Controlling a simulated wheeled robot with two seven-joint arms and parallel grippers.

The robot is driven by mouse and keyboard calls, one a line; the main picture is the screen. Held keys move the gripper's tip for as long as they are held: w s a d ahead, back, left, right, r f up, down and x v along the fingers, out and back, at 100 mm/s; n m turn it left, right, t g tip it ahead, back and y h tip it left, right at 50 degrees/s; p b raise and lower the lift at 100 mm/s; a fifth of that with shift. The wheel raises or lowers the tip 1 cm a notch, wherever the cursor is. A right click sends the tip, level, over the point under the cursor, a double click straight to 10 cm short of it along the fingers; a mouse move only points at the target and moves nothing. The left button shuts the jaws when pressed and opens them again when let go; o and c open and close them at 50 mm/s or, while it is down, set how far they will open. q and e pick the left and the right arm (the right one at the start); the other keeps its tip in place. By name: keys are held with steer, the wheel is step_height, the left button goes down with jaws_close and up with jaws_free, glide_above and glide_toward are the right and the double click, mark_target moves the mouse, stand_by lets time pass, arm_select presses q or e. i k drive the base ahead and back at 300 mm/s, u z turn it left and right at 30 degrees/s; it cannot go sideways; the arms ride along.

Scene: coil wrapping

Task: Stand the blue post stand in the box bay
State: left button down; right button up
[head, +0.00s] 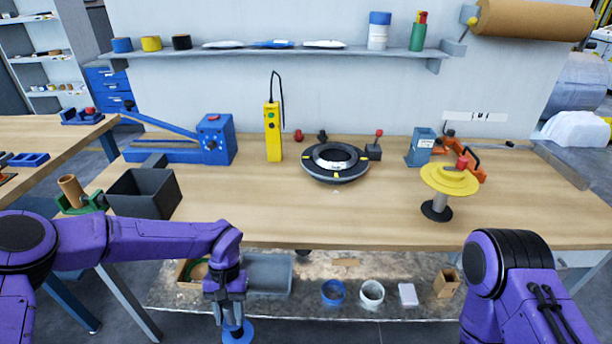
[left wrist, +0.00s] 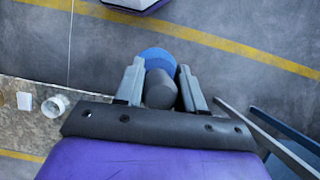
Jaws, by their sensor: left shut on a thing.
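The blue post stand has a round blue base (head: 238,333) and a grey post. It hangs below my left gripper (head: 231,308), in front of the workbench's lower shelf. In the left wrist view, the grey post (left wrist: 160,90) sits between the two fingers of my left gripper (left wrist: 160,84), with the blue base (left wrist: 157,57) beyond the fingertips. My left gripper is shut on the post. No part is labelled as the box bay, so I cannot tell which place it is. My right gripper is out of view; only my right arm shows.
The lower shelf (head: 210,305) holds a grey bin (head: 267,273), a blue ring (head: 333,292), a white ring (head: 372,293) and a small brown box (head: 446,283). On the bench (head: 270,215) are a dark open box (head: 145,193) and a yellow-topped stand (head: 449,180). The bench's front middle is clear.

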mark_target(525, 171)
steer(key=z, duration=0.9)
steer(key=k, duration=1.2)
steer(key=z, duration=1.65)
steer(key=i, duration=0.8)
steer(key=z, duration=0.5)
steer(key=i, duration=1.65)
steer(key=u, duration=1)
steer(key=i, duration=0.85)
steer(key=u, duration=1.1)
